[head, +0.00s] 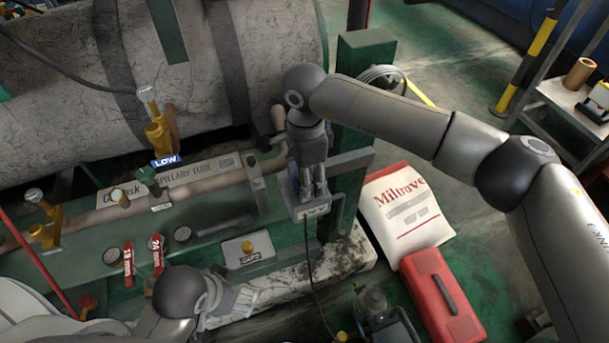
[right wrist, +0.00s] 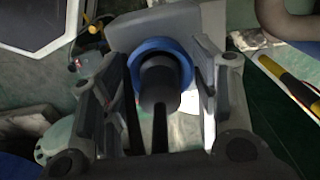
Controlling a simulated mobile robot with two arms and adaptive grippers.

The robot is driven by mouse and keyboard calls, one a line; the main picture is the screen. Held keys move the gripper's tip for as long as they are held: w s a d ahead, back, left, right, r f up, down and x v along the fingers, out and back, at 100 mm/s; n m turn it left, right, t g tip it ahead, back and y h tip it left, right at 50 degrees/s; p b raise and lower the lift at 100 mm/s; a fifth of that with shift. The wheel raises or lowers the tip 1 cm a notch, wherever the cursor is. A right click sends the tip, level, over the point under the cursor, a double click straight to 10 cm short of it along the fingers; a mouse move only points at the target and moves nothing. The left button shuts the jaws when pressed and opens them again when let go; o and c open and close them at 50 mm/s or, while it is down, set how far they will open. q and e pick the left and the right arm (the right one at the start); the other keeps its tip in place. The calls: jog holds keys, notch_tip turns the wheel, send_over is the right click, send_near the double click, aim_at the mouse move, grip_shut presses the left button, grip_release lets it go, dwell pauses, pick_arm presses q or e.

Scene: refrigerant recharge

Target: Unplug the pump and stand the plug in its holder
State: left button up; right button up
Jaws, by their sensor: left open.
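The plug (right wrist: 160,82) is a dark cylinder with a black cord, seen end-on in the right wrist view. It sits inside a blue ring on a grey housing (right wrist: 205,25). My right gripper (right wrist: 168,105) has its fingers spread on either side of the plug, with gaps showing. In the head view my right gripper (head: 312,190) points down over a grey box (head: 312,211), and it hides the plug. A cord (head: 308,255) runs down towards the dark pump (head: 378,312) at the bottom. My left gripper (head: 228,300) is open and empty at lower left. I cannot make out the plug's holder.
A green bench carries a pipe, brass valves (head: 157,132), gauges and a caps box (head: 248,252). A large tank (head: 60,120) stands behind. A white Miltrave bag (head: 405,212) and red case (head: 440,295) lie right. A shelf (head: 560,100) stands at far right.

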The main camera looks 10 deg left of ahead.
jog(key=shift+o, duration=0.9)
notch_tip(320, 180, up, 12)
